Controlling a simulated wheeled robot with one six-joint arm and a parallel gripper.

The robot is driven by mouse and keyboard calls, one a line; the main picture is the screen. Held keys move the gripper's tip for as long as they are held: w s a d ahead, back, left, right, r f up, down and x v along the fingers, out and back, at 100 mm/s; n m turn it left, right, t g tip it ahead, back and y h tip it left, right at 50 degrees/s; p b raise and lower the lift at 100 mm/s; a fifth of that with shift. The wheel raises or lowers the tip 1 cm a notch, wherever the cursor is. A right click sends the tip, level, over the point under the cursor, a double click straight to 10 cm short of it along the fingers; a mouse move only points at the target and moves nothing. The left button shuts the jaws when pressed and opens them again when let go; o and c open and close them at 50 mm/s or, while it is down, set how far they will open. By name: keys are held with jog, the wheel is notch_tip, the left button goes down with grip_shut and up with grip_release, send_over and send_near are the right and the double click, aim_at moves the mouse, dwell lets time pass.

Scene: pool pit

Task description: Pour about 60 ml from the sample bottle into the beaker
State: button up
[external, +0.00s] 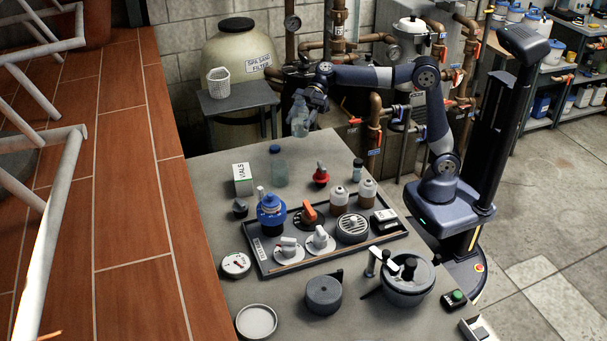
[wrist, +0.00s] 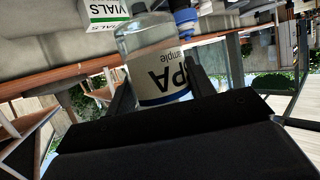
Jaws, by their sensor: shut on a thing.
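My gripper (external: 314,97) is raised above the back edge of the grey bench, shut on the sample bottle (external: 299,122). The bottle is clear and looks about upright in the external view. In the wrist view, the bottle (wrist: 147,38) sits between my two dark fingers, its pale label reading upside down in the picture. Its mouth is hidden there, and I cannot tell its liquid level. A clear, pale-green vessel (external: 279,174), probably the beaker, stands on the bench below and left of my gripper. A blue cap shows at its top; I cannot tell whether it is on it or behind.
A white and green VIALS box (external: 243,180) stands left of the clear vessel. A red-topped item (external: 321,173) and a small dark-capped bottle (external: 357,168) stand to its right.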

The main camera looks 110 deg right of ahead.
jog(key=w+a+r+b, duration=0.1)
jog(key=w+a+b, duration=0.1)
jog(key=a+b, duration=0.5)
jog(key=w+a+b, duration=0.3)
jog(key=a+b, duration=0.1)
jog(key=a, duration=0.4)
notch_tip(320, 180, down, 10)
jog(key=shift+d+r+m+p, duration=0.1)
jog(key=shift+r+m+p, duration=0.1)
jog(key=shift+m+p, duration=0.1)
